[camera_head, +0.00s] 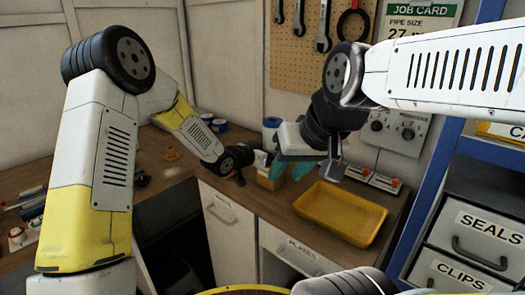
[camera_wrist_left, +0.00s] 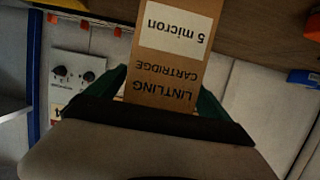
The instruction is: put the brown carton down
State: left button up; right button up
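The brown carton (camera_wrist_left: 172,58) has a white "5 micron" label and fills the gap between the green fingers of my left gripper (camera_wrist_left: 165,98) in the left wrist view. The fingers press on both its sides. In the head view the carton (camera_head: 269,180) shows small and partly hidden, low over the bench left of the yellow tray. I cannot tell whether it touches the bench. My right gripper (camera_head: 305,168) is in front of it, its teal fingers spread apart with nothing seen between them.
The yellow tray (camera_head: 341,212) lies empty on the wooden bench (camera_head: 272,207). Behind it are small boxes with red switches (camera_head: 384,183) and a grey dial panel (camera_head: 395,129). Blue tape rolls (camera_head: 219,125) stand at the back. A blue rack with drawers (camera_head: 480,236) bounds the right.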

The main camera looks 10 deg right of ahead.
pick_arm(q)
jog(key=shift+r, duration=0.15)
jog(key=shift+s+a+r, duration=0.1)
jog(key=shift+s+a, duration=0.05)
jog(key=shift+a, duration=0.1)
jog(key=v, duration=1.1)
jog(key=shift+s+a, duration=0.15)
jog(key=shift+a, duration=0.05)
jog(key=s+a+r+n+y, duration=0.3)
jog(key=a+r+y, duration=0.15)
jog(key=a, duration=0.45)
jog(key=s+a+r+n+y, duration=0.3)
jog(key=a+r+y, duration=0.15)
jog(key=a, duration=0.55)
jog(key=s+a+n+g, duration=0.1)
jog(key=s+a+n, duration=0.1)
jog(key=s, duration=0.8)
jog(key=s+a+r+n+g, duration=0.1)
jog(key=s+a, duration=0.2)
jog(key=s, duration=0.7)
jog(key=shift+r+n+g, duration=0.25)
jog(key=shift+n+g, duration=0.15)
